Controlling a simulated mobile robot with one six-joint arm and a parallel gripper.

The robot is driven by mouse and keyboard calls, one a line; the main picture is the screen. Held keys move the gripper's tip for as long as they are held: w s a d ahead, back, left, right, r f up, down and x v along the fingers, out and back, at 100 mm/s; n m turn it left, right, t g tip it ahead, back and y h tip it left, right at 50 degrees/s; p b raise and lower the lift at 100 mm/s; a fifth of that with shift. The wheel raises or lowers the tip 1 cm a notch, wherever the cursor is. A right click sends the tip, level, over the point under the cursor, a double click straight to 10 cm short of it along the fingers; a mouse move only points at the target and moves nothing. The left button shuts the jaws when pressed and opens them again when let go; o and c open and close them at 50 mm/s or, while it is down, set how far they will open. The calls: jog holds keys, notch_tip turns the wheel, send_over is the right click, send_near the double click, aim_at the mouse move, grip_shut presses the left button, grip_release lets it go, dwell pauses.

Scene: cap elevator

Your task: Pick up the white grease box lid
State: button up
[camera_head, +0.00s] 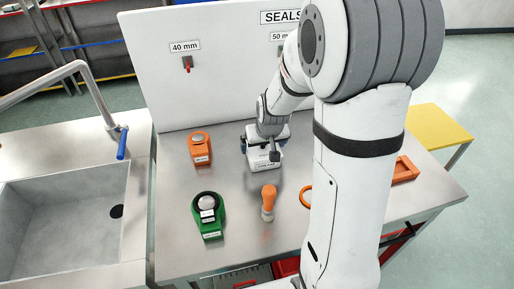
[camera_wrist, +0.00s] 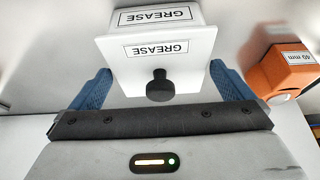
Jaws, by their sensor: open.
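The white grease box (camera_head: 265,164) stands on the steel table, partly hidden by my arm in the head view. In the wrist view, the box (camera_wrist: 190,14) shows at the top with an upside-down GREASE label. Its white lid (camera_wrist: 195,66) has a second GREASE label and a black knob (camera_wrist: 160,86). My gripper (camera_wrist: 160,78) is open, with one blue finger on each side of the lid and knob. Gaps show between the fingers and the knob. Whether the fingers touch the lid's sides I cannot tell. In the head view, my gripper (camera_head: 264,141) is at the box, mostly hidden.
An orange labelled block (camera_head: 199,148) stands left of the box and shows close to one finger in the wrist view (camera_wrist: 282,68). A green holder (camera_head: 209,226) and an orange-handled tool (camera_head: 268,200) stand in front. A white SEALS panel (camera_head: 230,60) rises behind; a sink (camera_head: 60,220) is left.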

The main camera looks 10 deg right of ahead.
jog(key=shift+c, duration=0.6)
jog(key=c, duration=0.5)
